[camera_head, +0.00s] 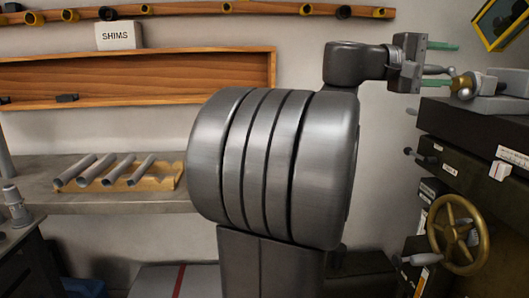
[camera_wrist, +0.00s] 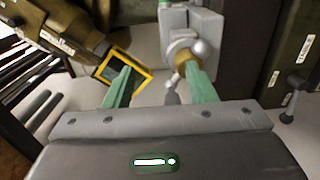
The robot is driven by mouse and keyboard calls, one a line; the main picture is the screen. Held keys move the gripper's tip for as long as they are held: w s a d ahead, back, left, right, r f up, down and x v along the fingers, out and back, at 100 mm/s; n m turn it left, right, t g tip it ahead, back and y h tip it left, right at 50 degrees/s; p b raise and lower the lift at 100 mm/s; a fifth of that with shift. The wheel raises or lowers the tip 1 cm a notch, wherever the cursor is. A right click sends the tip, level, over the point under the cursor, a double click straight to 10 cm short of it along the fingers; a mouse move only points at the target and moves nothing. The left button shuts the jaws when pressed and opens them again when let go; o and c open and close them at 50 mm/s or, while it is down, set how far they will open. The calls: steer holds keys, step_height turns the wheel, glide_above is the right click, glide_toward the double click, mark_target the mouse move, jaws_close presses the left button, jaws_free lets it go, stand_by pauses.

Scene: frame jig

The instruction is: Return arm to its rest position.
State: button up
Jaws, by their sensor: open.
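My gripper (camera_head: 454,67) is at the upper right of the head view, at the end of my raised grey arm. The tip of one finger lies close to a brass knob (camera_head: 463,85) on a grey fixture (camera_head: 497,82). The knob also shows in the wrist view (camera_wrist: 183,57). I cannot tell whether finger and knob touch. My large arm housing hides the middle of the scene.
A dark machine (camera_head: 475,130) with a brass handwheel (camera_head: 458,234) stands at the right. A yellow-framed panel (camera_head: 500,22) hangs above it. At left, a bench (camera_head: 100,206) holds a wooden rack (camera_head: 160,181) of grey tubes. A SHIMS box (camera_head: 118,36) stands on a wooden shelf (camera_head: 220,68).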

step_height(320, 180, down, 8)
steer(key=s+b, duration=0.1)
steer(key=b, duration=0.5)
steer(key=shift+w+a+r+p, duration=0.1)
steer(key=shift+w+r+p, duration=0.15)
steer(key=shift+w+p, duration=0.5)
steer(key=shift+w+a+r+p, duration=0.1)
steer(key=shift+w+r+p, duration=0.25)
steer(key=shift+w, duration=0.8)
steer(key=shift+w+a+r+p, duration=0.15)
steer(key=shift+w+p, duration=0.45)
steer(key=shift+w, duration=0.35)
steer(key=shift+d, duration=0.1)
